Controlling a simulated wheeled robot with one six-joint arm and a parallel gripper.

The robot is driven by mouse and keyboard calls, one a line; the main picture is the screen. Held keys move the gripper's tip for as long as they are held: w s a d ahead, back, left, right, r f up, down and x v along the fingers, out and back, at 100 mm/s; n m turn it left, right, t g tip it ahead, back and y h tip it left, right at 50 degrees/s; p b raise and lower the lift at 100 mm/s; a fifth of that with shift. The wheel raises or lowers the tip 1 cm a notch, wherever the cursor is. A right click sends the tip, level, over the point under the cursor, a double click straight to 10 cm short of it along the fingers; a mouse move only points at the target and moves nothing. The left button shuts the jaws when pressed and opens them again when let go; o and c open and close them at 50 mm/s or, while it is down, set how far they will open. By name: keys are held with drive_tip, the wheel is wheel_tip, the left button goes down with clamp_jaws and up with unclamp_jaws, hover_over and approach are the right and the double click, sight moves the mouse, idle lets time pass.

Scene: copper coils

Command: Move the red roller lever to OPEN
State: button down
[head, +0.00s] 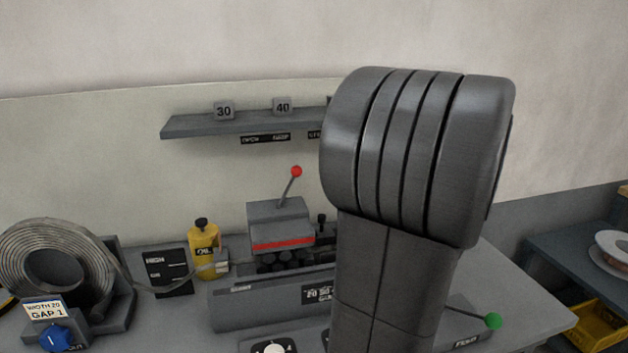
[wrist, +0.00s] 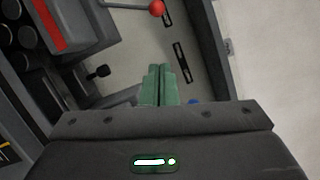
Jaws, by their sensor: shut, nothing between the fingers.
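The red roller lever (head: 296,172) is a thin grey rod with a red ball on top. It rises from a grey roller box with a red stripe (head: 283,243) and leans slightly to the right in the head view. In the wrist view the red ball (wrist: 156,7) is at the top edge, with its rod running left. My gripper (wrist: 160,72) shows green fingers that are shut and empty. The ball is ahead of the fingertips and apart from them. In the head view my arm hides the gripper. The OPEN mark cannot be made out clearly.
A shelf (head: 240,123) with blocks 30 and 40 hangs behind the lever. A yellow oil bottle (head: 204,250) and a coil (head: 55,270) stand at left. A green-ball lever (head: 493,321) is at the right front. My arm hides the bench's middle right.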

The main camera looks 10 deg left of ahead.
sight(294, 170)
drive_tip(key=shift+a, duration=0.1)
drive_tip(key=s+a+p+x, duration=0.1)
drive_tip(key=p+x, duration=0.3)
drive_tip(key=x, duration=0.8)
drive_tip(key=shift+a+r, duration=0.45)
drive_tip(key=shift+a, duration=0.3)
drive_tip(key=shift+s, duration=0.15)
drive_tip(key=shift+s+a+r+n+g+b, duration=0.25)
drive_tip(key=shift+a+r+n+b, duration=0.15)
drive_tip(key=shift+a+n+b, duration=0.5)
drive_tip(key=shift+s+a+r+n+g+b, duration=0.15)
drive_tip(key=shift+s+a+r+n+b, duration=0.2)
drive_tip(key=shift+n+b, duration=0.65)
drive_tip(key=s+a+r+n+g+h+b, duration=0.1)
drive_tip(key=s+a+n+h+b, duration=0.1)
drive_tip(key=a+n, duration=0.5)
drive_tip(key=shift+s+a+h+b, duration=0.4)
drive_tip(key=shift+s+a+b, duration=0.2)
drive_tip(key=shift+b, duration=0.1)
